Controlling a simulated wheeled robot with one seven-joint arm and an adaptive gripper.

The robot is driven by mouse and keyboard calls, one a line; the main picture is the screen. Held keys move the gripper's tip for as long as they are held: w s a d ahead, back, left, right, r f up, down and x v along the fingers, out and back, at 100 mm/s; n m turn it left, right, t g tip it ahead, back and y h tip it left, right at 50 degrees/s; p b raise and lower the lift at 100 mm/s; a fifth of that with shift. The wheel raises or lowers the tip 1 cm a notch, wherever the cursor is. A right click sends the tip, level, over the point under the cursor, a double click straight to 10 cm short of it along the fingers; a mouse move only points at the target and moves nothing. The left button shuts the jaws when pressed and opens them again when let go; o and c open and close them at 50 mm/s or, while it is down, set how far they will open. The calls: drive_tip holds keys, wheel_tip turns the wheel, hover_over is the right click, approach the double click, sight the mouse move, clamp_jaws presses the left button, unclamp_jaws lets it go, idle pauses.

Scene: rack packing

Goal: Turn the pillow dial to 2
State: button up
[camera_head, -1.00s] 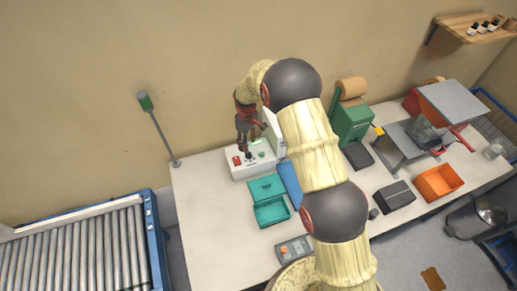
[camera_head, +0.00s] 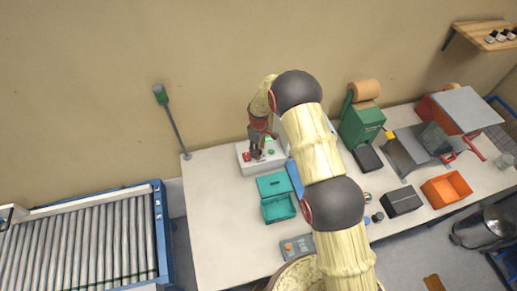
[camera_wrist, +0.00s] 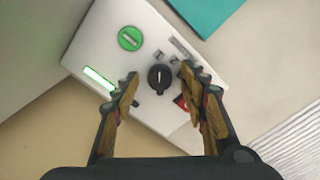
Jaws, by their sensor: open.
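The white control box (camera_head: 246,168) stands on the bench, and its panel (camera_wrist: 115,35) fills the middle of the wrist view. My gripper (camera_wrist: 165,82) is open, with one finger on each side of the dial in the wrist view. I see gaps between fingers and dial, and cannot tell their height over the panel. In the head view my gripper (camera_head: 257,153) is over the box and hides the dial.
The panel also has a green round knob (camera_wrist: 130,38), a lit green display (camera_wrist: 99,78) and a red part (camera_wrist: 181,101) partly behind a finger. A teal open box (camera_head: 278,208) lies in front. A green dispenser (camera_head: 360,124) stands to the right.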

drive_tip(key=c, duration=0.3)
drive_tip(key=c, duration=0.8)
clamp_jaws()
